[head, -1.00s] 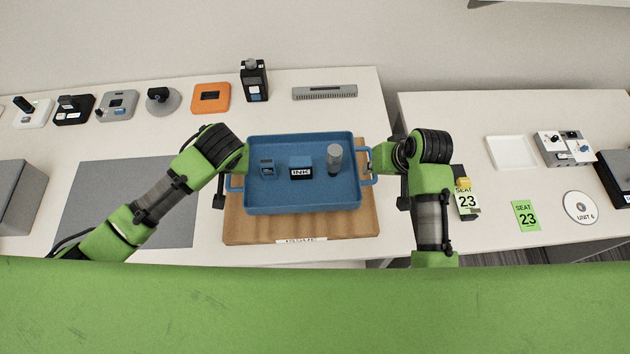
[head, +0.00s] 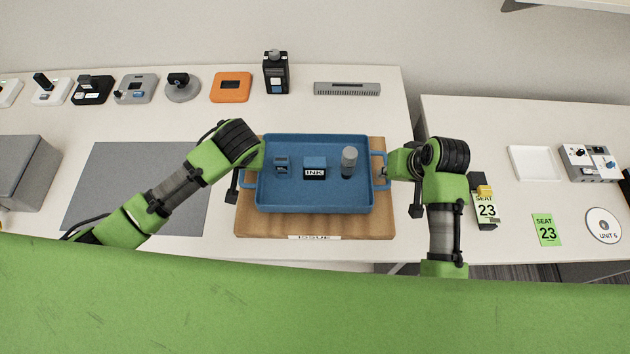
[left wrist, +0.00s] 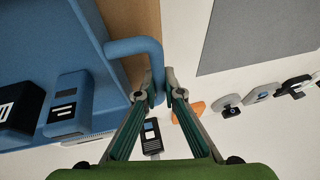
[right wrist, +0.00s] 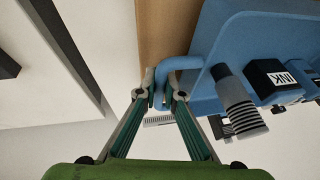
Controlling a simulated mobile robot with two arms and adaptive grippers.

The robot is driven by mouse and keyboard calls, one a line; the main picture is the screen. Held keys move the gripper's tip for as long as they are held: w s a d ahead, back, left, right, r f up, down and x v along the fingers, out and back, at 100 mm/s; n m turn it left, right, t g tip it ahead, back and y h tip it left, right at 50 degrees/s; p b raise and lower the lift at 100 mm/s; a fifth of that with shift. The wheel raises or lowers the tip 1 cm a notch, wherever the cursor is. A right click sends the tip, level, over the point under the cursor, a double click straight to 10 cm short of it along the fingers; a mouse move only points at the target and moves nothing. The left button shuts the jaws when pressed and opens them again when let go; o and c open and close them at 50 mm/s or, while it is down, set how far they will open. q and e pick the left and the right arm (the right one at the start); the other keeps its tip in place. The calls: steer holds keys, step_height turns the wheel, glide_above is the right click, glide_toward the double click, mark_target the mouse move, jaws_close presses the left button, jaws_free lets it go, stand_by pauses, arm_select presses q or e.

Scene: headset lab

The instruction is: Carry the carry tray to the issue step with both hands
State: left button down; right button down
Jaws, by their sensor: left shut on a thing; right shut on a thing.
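The blue carry tray (head: 310,203) is over the wooden issue step (head: 385,215), level, and the step shows around it at the front and right. Whether it touches the step I cannot tell. In it stand a small blue-grey device (head: 282,170), an ink box (head: 315,170) and a grey cylinder (head: 349,163). My left gripper (left wrist: 168,92) is shut on the tray's left handle (left wrist: 138,47). My right gripper (right wrist: 163,92) is shut on the right handle (right wrist: 178,63). In the head view the fingers are mostly hidden by the wrists.
A grey mat (head: 140,180) lies at left, clear. At right, across a gap, a second table holds a white tray (head: 535,162) and a green seat card (head: 546,229).

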arm_select(q)
steer(key=shift+d+f+b, duration=0.15)
steer(key=shift+f+b, duration=0.3)
steer(key=shift+f, duration=0.1)
arm_select(e)
steer(key=shift+d+f, duration=0.1)
steer(key=shift+f, duration=0.45)
arm_select(q)
steer(key=shift+f+b, duration=0.65)
arm_select(e)
steer(key=shift+f, duration=0.65)
arm_select(q)
steer(key=c, duration=2.2)
jaws_free()
steer(key=shift+r, duration=0.1)
arm_select(e)
steer(key=c, duration=2.2)
jaws_free()
steer(key=shift+r, duration=0.15)
arm_select(q)
steer(key=shift+o, duration=0.2)
arm_select(e)
steer(key=shift+o, duration=0.2)
steer(key=shift+s, duration=0.1)
arm_select(q)
steer(key=v, duration=0.8)
arm_select(e)
steer(key=v, duration=0.8)
